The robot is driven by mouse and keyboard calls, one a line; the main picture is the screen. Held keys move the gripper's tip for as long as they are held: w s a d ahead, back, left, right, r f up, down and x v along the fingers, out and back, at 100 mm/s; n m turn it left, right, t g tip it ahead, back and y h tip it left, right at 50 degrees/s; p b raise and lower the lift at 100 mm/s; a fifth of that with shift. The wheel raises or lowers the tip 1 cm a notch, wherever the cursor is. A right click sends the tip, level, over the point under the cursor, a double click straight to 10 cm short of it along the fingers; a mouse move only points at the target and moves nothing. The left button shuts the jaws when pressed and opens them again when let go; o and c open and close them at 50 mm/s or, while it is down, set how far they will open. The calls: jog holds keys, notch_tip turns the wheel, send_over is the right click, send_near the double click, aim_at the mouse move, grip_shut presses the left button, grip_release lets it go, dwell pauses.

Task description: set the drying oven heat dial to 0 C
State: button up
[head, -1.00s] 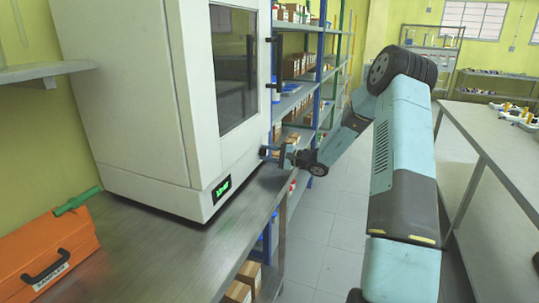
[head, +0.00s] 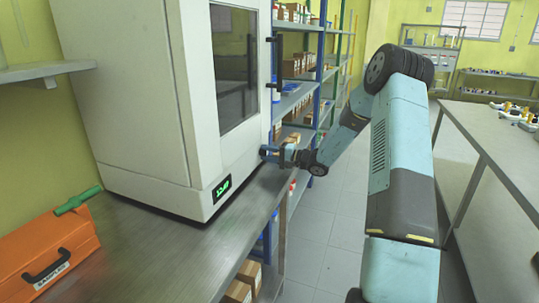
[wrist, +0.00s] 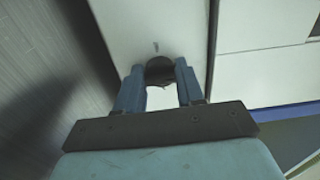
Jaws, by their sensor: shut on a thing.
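The drying oven (head: 135,100) is a large white cabinet with a dark door window, standing on the metal bench. A small green lit display (head: 222,188) sits low on its front; its digits are too small to read. The dark round heat dial (wrist: 160,70) shows in the wrist view on the white front panel, with a small mark above it. My gripper (wrist: 160,88) is shut on the dial, one blue finger on each side. In the head view my gripper (head: 268,152) is at the oven's lower right front, where the dial is mostly hidden.
An orange case (head: 45,255) with a green-handled thing on top lies on the metal bench (head: 150,250) at left. Blue shelving (head: 300,100) with boxes stands behind the oven. Another long table (head: 490,140) is at right. The floor between is clear.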

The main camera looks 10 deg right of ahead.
jog(key=shift+s+a+f, duration=0.1)
jog(key=shift+s+f, duration=0.05)
jog(key=shift+f, duration=0.1)
jog(key=o, duration=0.8)
jog(key=shift+c, duration=0.2)
jog(key=shift+o, duration=1.3)
jog(key=shift+r, duration=0.15)
jog(key=v, duration=1.3)
jog(key=shift+d, duration=0.4)
jog(key=shift+s, duration=0.1)
